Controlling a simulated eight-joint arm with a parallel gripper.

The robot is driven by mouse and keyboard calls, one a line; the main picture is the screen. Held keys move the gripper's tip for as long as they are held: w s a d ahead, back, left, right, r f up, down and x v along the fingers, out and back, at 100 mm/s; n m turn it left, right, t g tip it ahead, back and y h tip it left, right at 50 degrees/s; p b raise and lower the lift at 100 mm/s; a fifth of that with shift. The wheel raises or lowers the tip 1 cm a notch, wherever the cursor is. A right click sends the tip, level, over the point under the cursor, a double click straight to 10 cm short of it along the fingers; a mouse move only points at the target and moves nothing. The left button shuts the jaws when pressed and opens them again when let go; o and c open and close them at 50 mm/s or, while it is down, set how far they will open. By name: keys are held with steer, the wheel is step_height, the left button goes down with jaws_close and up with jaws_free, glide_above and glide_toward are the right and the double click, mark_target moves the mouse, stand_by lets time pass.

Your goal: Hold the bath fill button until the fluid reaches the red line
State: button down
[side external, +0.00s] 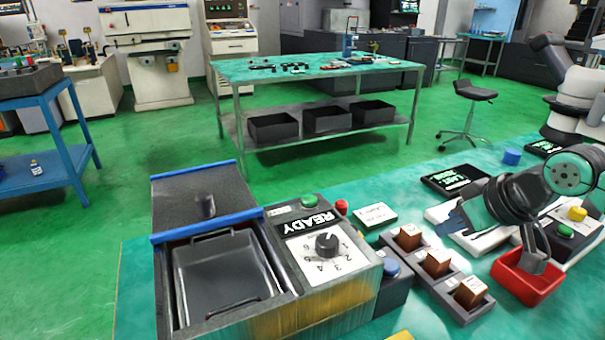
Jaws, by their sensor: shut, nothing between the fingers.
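The machine at the front has an open grey bath (222,275) with blue edge strips. I see no red line or fluid level in it from here. Its panel has a green button (309,201), a READY sign (308,223) and a black dial (327,244) with numbers. A blue button (391,269) sits on a dark box at the panel's right side. I cannot tell which is the fill button. My gripper (534,265) is shut and empty, pointing down at the red tray (527,289) on the right, well away from the machine's buttons.
A grey rack (437,283) with several copper-brown blocks stands between the machine and the red tray. A small red button (342,207), a white label card (374,215), a dark display (458,181) and a box with green and yellow buttons (566,231) are nearby.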

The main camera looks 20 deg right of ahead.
step_height(320, 180, up, 5)
steer(key=n+t+y, duration=0.2)
steer(key=n, duration=0.9)
glide_above(394, 267)
steer(key=shift+r, duration=0.1)
steer(key=shift+f, duration=4.45)
steer(key=shift+f, duration=0.4)
